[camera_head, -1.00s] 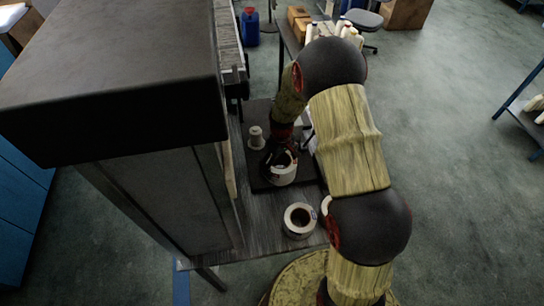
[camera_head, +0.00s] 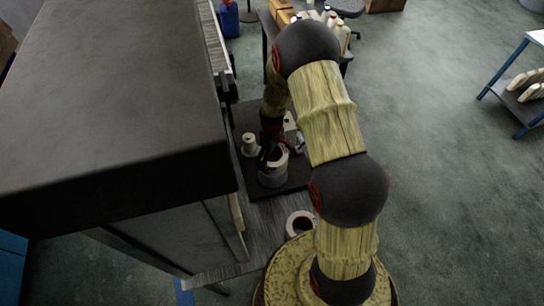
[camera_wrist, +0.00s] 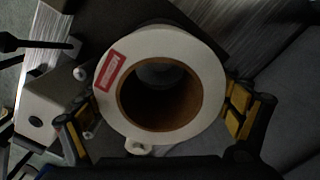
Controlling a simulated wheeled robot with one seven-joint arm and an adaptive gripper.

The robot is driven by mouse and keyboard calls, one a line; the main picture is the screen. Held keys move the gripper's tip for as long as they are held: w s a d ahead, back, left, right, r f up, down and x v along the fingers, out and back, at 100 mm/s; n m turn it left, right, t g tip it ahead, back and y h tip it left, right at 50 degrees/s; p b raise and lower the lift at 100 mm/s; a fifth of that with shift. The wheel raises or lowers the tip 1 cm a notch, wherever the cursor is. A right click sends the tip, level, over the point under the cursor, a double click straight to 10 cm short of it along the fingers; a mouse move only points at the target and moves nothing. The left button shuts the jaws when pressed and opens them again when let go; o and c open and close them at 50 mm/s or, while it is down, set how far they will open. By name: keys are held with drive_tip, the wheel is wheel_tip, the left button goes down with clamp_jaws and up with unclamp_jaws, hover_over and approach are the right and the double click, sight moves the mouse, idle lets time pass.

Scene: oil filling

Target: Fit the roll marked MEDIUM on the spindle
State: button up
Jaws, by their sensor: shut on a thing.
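My gripper (camera_head: 268,150) is shut on a white roll (camera_head: 279,158) with a brown core, held above a dark base plate (camera_head: 292,178). A small pale spool-like piece (camera_head: 249,145) stands left of the roll.
Another white roll (camera_head: 299,222) lies on the table (camera_head: 252,240) near its front edge, partly behind my arm. A large dark cabinet (camera_head: 110,110) fills the left side. A pale box (camera_wrist: 45,110) stands close left of the held roll in the wrist view.

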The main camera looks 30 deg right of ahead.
drive_tip(key=shift+f+b, duration=2.4)
drive_tip(key=shift+f, duration=1.35)
drive_tip(key=o, duration=1.5)
drive_tip(key=shift+s, duration=0.1)
wheel_tip(320, 180, up, 12)
drive_tip(key=shift+f, duration=0.1)
